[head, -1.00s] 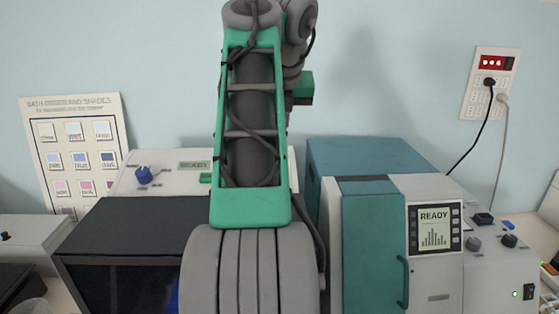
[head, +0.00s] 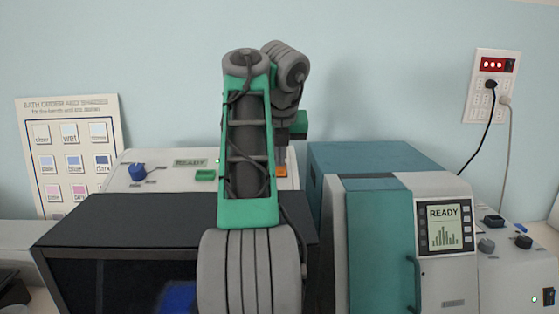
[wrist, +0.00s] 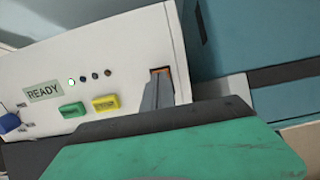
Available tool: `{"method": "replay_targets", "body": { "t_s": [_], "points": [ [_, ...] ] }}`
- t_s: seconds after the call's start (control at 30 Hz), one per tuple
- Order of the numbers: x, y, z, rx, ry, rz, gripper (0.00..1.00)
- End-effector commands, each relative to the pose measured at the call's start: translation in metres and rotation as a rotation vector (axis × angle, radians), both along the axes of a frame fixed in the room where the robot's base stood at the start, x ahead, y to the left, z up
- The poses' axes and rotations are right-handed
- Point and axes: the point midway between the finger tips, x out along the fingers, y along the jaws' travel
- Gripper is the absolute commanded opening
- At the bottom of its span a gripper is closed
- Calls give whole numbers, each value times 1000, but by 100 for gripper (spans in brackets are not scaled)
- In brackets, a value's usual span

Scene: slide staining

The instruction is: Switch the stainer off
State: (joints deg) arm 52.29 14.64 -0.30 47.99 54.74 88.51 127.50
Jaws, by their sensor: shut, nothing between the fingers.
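The stainer appears to be the black-covered machine (head: 95,235) at left, with a white rear panel (head: 125,180). The panel's display (head: 190,163) reads READY, and a small light (wrist: 71,83) beside it is lit. A blue knob (head: 138,172), a green button (wrist: 72,110) and a yellow button (wrist: 105,102) are on the panel. An orange-brown switch recess (wrist: 161,71) is at its right end. My gripper (wrist: 158,82) is shut and empty, its fingertips at that recess and partly covering it. Whether they touch it is unclear.
A teal and white machine (head: 375,158) stands close on the right, its screen (head: 444,224) also reading READY. A narrow gap separates the machines. A wall outlet (head: 490,85) with plugged cords is at the right, and a shade chart (head: 70,145) leans at the left.

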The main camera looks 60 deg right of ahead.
Motion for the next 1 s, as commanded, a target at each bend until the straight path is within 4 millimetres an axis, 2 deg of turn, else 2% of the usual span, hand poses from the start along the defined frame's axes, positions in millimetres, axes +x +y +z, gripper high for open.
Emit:
{"method": "replay_targets", "body": {
  "t_s": [0.43, 0.8, 1.0],
  "points": [
    [3, -4, -8, 4, 3, 1, 0],
    [-5, 8, -13, 8, 4, 0, 0],
    [-6, 8, -12, 8, 5, -1, 0]
  ]
}}
